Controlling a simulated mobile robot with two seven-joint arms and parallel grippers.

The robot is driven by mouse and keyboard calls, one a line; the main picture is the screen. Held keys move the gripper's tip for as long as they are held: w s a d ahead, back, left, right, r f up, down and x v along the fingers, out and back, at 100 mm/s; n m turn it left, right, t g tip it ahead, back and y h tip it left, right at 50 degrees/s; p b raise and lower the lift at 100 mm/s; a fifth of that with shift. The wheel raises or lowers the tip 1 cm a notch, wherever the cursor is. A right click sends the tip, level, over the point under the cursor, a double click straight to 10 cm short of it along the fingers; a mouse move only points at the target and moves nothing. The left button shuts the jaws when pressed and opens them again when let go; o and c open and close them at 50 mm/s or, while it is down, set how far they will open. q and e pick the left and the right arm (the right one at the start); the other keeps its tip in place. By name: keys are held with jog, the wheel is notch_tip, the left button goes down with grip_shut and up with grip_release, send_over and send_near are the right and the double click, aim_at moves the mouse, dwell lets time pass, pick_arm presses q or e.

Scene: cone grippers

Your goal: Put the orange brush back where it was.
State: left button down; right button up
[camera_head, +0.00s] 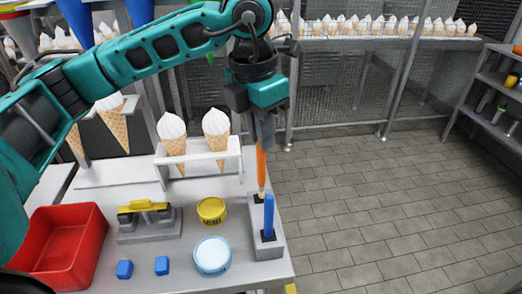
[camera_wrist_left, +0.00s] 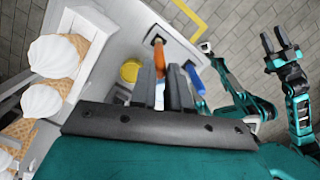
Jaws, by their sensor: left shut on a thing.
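The orange brush (camera_head: 261,172) is upright, its upper end between the fingers of my left gripper (camera_head: 264,138), which is shut on it. Its pale lower end is at the rear hole of the grey holder (camera_head: 266,246); I cannot tell how deep it sits. A blue brush (camera_head: 269,216) stands in the holder's front hole. In the left wrist view the orange brush (camera_wrist_left: 158,56) runs beyond the left fingers (camera_wrist_left: 160,88), with the blue brush (camera_wrist_left: 194,78) to its right. My right gripper (camera_wrist_left: 277,42) appears there, open and empty, away from the holder.
A yellow tin (camera_head: 211,211) and a light blue tin (camera_head: 212,256) stand left of the holder. A rack (camera_head: 200,158) with two cones is behind. A red bin (camera_head: 62,246), a grey-yellow device (camera_head: 149,220) and two blue cubes (camera_head: 162,265) are further left. Floor lies right of the table.

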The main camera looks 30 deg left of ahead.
pick_arm(q)
notch_tip(320, 180, down, 5)
jog(key=shift+r, duration=0.2)
jog(key=c, duration=1.1)
grip_release()
notch_tip(320, 180, up, 12)
jog(key=s, duration=0.1)
jog(key=shift+a, duration=0.3)
jog(key=shift+s, duration=0.1)
